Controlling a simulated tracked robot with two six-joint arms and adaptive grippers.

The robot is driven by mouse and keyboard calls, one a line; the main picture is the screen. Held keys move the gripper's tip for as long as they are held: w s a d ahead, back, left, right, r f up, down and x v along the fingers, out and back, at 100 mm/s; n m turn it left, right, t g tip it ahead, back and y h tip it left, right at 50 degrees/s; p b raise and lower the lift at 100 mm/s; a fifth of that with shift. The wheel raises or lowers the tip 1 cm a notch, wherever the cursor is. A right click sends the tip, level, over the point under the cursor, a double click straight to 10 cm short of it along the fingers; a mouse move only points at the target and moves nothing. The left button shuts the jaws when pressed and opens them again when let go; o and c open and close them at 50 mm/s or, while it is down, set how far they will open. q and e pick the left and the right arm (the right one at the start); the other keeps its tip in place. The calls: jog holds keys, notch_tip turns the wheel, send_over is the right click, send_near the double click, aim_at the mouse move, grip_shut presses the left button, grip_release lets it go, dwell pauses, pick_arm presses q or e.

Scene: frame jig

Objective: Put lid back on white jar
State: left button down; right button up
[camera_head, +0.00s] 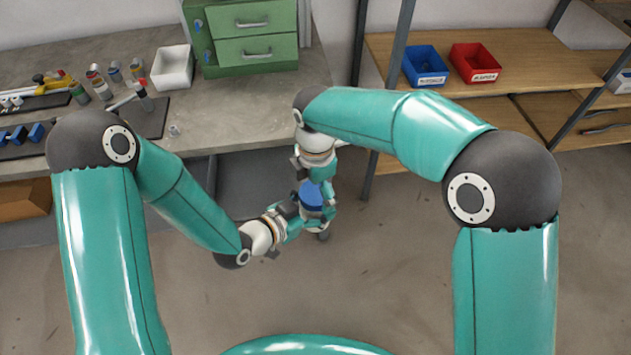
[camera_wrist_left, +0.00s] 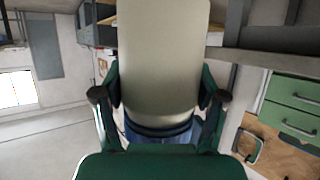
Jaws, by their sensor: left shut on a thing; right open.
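The white jar (camera_wrist_left: 165,60) fills the middle of the left wrist view, between the fingers of my left gripper (camera_wrist_left: 160,98). A dark band and some blue (camera_wrist_left: 140,136) show at its lower end, partly hidden by the gripper. In the head view my left gripper (camera_head: 298,207) is shut on the jar, which is mostly hidden there. A round blue lid (camera_head: 312,194) shows at the jar's place. My right gripper (camera_head: 317,180) is open, close above and beside the lid. I cannot tell whether it touches the lid or how the lid is seated.
The grippers are over open floor in front of the grey workbench (camera_head: 235,115). On the bench are a white bin (camera_head: 172,68), a green drawer unit (camera_head: 250,35) and several small bottles and tools. A wooden shelf (camera_head: 540,60) at the right carries a blue bin (camera_head: 425,66) and a red bin (camera_head: 475,63).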

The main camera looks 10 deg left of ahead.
jog(key=c, duration=1.2)
jog(key=m, duration=0.5)
jog(key=shift+m, duration=0.3)
jog(key=m, duration=1.4)
jog(key=shift+m, duration=0.3)
jog(key=m, duration=0.9)
jog(key=shift+w, duration=0.1)
jog(key=o, duration=1.4)
jog(key=shift+c, duration=0.2)
